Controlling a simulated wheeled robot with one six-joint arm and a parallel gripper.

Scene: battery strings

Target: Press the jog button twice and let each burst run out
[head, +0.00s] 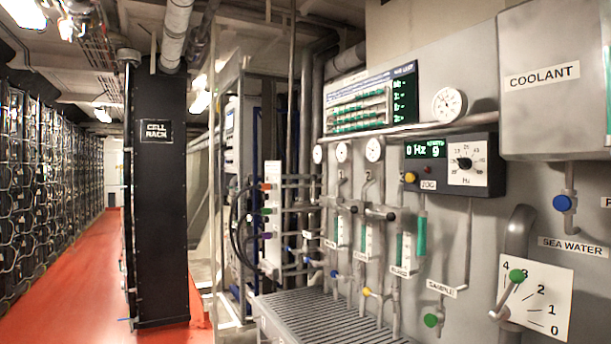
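The drive box (485,150) is a dark panel on the grey wall at right of centre. Its green display (425,149) reads 0 Hz, with another digit that looks like 9. A yellow button (410,177) sits at its lower left, beside a small dark red lamp or button (428,170). The JOG label (428,185) is just below and right of the yellow button. A white dial with a black knob (464,162), marked Hz, fills the box's right side. My gripper is not in view, and nothing covers the box's front.
A pipe with gauges (449,104) runs above the box. Valves and sight tubes, including a green-handled sample valve (431,320), stick out below it. A grated bench (325,318) stands beneath. The coolant tank (560,85) juts out at right, above a numbered lever plate (545,300). The red aisle floor (75,275) is clear.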

